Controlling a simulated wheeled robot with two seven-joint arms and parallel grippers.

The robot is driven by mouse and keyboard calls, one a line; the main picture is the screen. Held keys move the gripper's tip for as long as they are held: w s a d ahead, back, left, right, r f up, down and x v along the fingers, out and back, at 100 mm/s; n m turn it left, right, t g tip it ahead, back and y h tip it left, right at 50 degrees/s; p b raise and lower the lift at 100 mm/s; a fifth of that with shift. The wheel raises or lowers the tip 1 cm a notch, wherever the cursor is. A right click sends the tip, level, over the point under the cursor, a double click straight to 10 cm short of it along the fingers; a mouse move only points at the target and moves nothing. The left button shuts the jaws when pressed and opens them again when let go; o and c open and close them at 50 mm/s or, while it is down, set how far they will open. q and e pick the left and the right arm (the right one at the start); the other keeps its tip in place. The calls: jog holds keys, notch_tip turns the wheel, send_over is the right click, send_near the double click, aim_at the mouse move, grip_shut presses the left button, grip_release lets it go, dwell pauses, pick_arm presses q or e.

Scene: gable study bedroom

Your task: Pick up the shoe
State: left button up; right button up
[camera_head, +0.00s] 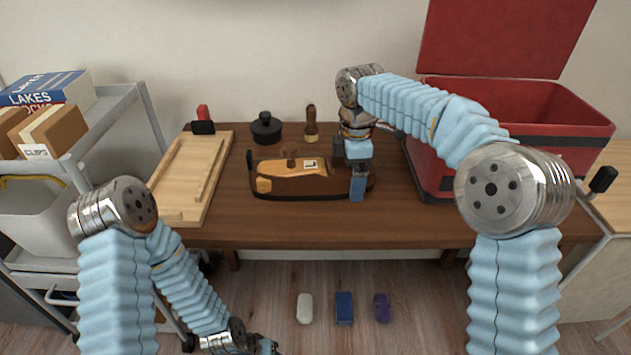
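The shoe (283,186), brown and tan with a dark sole, lies on its sole along the wooden table, left of the middle. My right gripper (356,186) points down at the shoe's right end. One blue finger shows in front of the shoe's near side; the other finger is hidden, so I cannot tell whether it is closed on the shoe. My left gripper (264,346) hangs low in front of the table at the bottom edge, far from the shoe, its fingers small and dark.
A wooden tray (158,209) lies left of the shoe. An open red box (560,115) stands at the right. A grey cart (120,105) stands left. Three small items lie on the floor.

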jog(key=shift+r, duration=0.1)
jog(key=c, duration=1)
notch_tip(320, 180, up, 10)
dwell(0.4)
jog(key=shift+f, duration=4.9)
